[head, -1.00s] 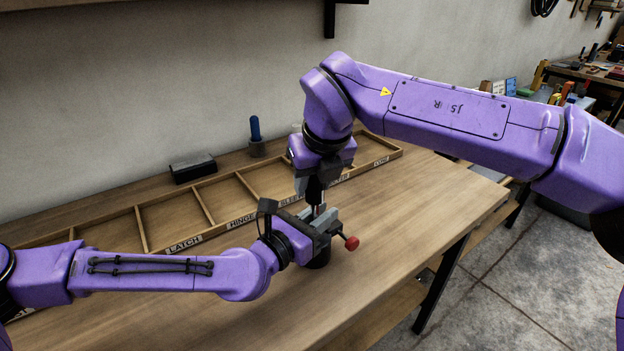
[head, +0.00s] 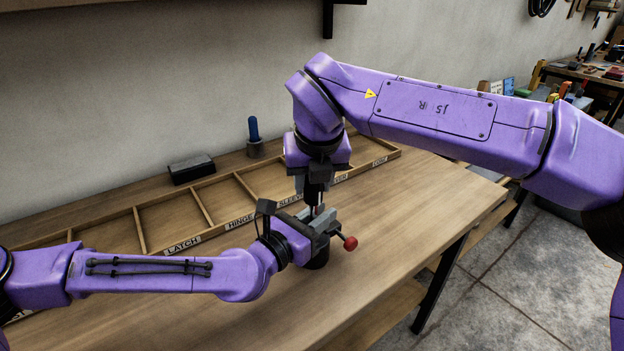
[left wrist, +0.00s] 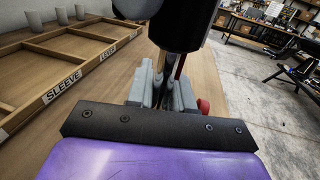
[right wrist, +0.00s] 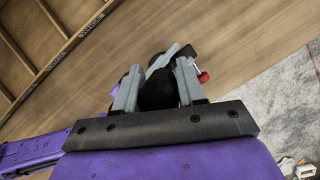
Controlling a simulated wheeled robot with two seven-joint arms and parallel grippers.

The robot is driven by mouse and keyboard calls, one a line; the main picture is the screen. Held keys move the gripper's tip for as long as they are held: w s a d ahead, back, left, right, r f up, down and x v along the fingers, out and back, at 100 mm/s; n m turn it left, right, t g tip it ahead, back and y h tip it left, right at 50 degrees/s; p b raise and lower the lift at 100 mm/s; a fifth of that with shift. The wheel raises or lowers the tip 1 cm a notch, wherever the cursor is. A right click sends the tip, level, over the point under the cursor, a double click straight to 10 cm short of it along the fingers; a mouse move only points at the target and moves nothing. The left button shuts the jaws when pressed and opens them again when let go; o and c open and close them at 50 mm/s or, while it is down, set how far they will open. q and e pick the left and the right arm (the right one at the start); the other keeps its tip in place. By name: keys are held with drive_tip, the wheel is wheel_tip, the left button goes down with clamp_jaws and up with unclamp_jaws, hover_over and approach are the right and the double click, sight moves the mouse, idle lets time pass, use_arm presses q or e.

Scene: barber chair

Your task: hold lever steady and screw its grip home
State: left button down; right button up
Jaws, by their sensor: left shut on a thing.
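In the head view my left gripper (head: 325,228) is shut on the upright metal lever (head: 318,211) above a dark base (head: 318,258). In the left wrist view the left fingers (left wrist: 165,92) stand on both sides of the rod. The black grip (left wrist: 180,22) sits over the rod's upper part there. My right gripper (head: 315,190) points down from above, with the grip between its fingers. In the right wrist view the right fingers (right wrist: 158,85) flank the black grip (right wrist: 157,92); I cannot tell whether they press on it. The grip's lower edge is largely hidden.
A red knob (head: 350,243) sticks out just right of my left gripper. Behind is a wooden tray (head: 207,207) with labelled compartments. A dark block (head: 192,168) and a blue-handled tool (head: 254,130) stand near the wall. The bench right of the grippers (head: 430,205) is clear.

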drive_tip(key=o, duration=0.3)
drive_tip(key=shift+o, duration=0.2)
drive_tip(key=v, duration=1.2)
use_arm(q)
drive_tip(key=c, duration=0.9)
unclamp_jaws()
